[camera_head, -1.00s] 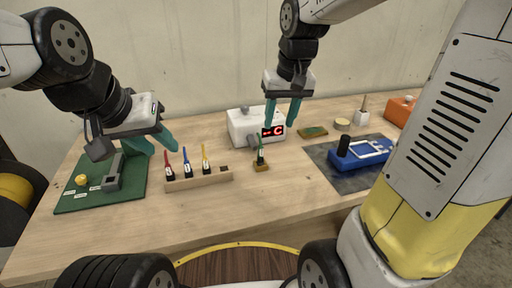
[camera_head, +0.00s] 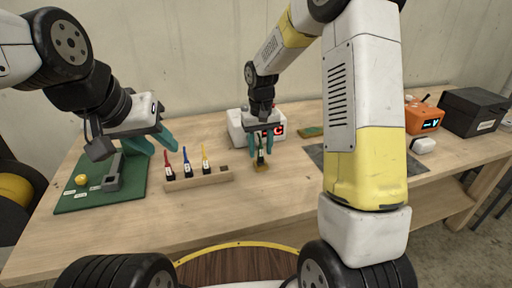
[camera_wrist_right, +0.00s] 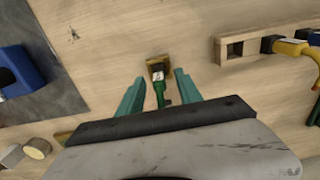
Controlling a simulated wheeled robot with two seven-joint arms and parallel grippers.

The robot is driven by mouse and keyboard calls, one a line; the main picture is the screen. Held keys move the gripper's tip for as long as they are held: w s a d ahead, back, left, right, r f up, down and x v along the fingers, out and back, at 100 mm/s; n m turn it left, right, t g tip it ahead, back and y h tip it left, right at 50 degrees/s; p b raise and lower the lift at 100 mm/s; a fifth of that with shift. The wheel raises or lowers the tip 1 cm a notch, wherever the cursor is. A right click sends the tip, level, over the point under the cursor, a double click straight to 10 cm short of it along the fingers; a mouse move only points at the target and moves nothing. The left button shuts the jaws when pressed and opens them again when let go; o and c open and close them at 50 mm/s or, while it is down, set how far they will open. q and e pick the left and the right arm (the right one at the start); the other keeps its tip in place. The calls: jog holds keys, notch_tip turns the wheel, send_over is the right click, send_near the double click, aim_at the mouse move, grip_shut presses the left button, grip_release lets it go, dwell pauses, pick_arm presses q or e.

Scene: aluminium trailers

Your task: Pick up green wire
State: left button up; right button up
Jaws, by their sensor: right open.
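The green wire (camera_head: 261,157) stands upright in a small wooden block (camera_head: 262,168) on the table, in front of the white box with the red display. In the right wrist view the green wire (camera_wrist_right: 161,92) shows between the two teal fingers. My right gripper (camera_head: 258,147) is open, with one finger on each side of the wire and a gap visible to each side. My left gripper (camera_head: 159,146) is open and empty above the edge of the green mat at the left.
A wooden rack (camera_head: 198,180) with red, blue and yellow wires stands left of the green wire. The white box (camera_head: 236,126) is just behind my right gripper. A grey mat (camera_head: 416,166) lies at the right, partly hidden by my right arm. The front of the table is clear.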

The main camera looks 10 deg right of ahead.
notch_tip(320, 180, down, 2)
jog(key=shift+f, duration=0.2)
grip_shut()
jog(key=shift+r, duration=0.2)
